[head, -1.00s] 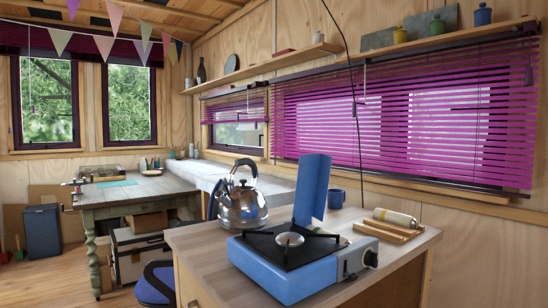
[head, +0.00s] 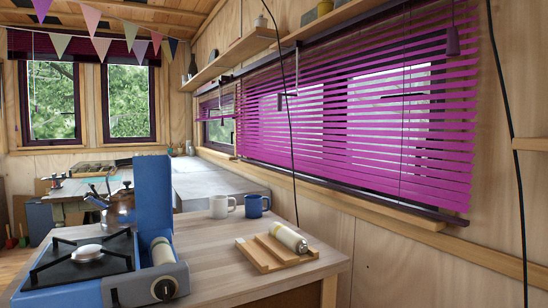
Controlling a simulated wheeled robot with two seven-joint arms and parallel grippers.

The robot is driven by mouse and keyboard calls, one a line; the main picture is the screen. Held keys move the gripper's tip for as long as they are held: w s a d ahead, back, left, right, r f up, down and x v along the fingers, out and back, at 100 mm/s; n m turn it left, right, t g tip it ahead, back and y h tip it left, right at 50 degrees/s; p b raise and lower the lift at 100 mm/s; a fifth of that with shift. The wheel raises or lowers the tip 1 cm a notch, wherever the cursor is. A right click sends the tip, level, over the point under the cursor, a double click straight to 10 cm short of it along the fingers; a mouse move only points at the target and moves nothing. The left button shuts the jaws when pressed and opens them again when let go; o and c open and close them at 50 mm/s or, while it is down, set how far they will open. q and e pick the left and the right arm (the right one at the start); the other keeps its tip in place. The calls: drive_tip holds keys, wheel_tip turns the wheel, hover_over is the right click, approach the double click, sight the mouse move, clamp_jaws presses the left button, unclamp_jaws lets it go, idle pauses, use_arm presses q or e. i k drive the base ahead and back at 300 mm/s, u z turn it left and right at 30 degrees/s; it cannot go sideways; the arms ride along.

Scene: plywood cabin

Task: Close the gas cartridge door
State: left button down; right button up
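A blue camping stove (head: 90,290) with a black burner top stands on the wooden counter at the lower left, cut off by the frame edge. Its blue gas cartridge door (head: 153,195) stands open, upright at the far side of the cartridge compartment. A pale gas cartridge (head: 160,252) lies in the open compartment on the stove's right side. A dark knob (head: 164,289) is on the stove's front. Neither of my grippers is in view.
A steel kettle (head: 119,207) stands behind the stove, partly hidden by the door. A white mug (head: 221,206) and a blue mug (head: 256,205) stand at the counter's back. Another pale cylinder (head: 289,237) lies on wooden boards (head: 262,255).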

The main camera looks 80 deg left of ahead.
sight(152, 174)
drive_tip(key=i, duration=0.85)
drive_tip(key=u, duration=3.35)
